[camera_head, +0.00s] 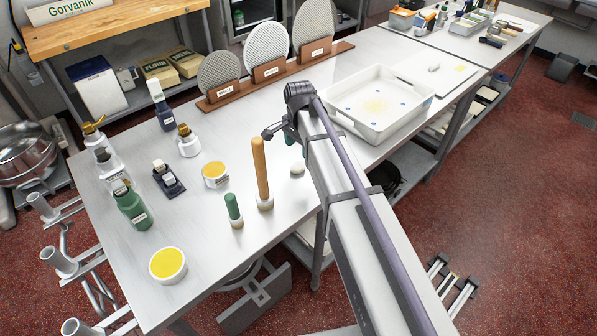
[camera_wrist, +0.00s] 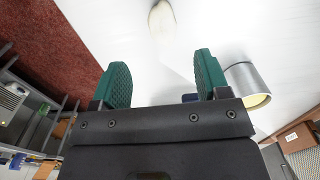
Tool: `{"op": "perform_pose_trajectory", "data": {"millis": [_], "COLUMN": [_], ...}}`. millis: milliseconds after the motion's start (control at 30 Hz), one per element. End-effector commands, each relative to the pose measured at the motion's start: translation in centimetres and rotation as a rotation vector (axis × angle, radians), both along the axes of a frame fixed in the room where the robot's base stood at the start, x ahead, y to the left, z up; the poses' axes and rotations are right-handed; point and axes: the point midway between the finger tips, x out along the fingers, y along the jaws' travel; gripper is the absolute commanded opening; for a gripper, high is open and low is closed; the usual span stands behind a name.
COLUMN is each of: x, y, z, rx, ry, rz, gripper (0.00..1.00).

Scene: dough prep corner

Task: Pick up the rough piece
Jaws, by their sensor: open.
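A small pale, rounded lump (camera_head: 297,170) lies on the steel table (camera_head: 330,70), close beside my arm. It looks like dough, but I cannot tell its texture. A pale oval lump (camera_wrist: 162,17), apparently the same one, shows at the top of the wrist view. My gripper (camera_wrist: 163,75) has two green ribbed fingers spread wide with nothing between them. The lump lies beyond the fingertips, roughly in line with the gap and apart from them. In the head view my arm hides most of the gripper.
A wooden pin (camera_head: 261,172) and a short green-handled tool (camera_head: 233,209) stand left of the lump. A yellow-topped tub (camera_head: 215,174), bottles and a dark stand (camera_head: 168,180) are farther left. A white tray (camera_head: 378,103) is right of my arm.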

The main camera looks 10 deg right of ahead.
Motion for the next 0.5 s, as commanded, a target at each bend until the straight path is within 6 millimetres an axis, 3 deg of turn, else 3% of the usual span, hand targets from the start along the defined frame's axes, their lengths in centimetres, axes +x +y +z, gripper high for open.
{"op": "perform_pose_trajectory", "data": {"millis": [33,100,333,500], "x": [0.0,0.0,0.0,0.4], "y": [0.0,0.0,0.0,0.2], "z": [-2.4,-3.6,-4.1,-7.5], "rx": [0.0,0.0,0.0,0.0], "ry": [0.0,0.0,0.0,0.0], "rz": [0.0,0.001,0.002,0.002], "gripper": [0.69,0.69,0.69,0.69]}}
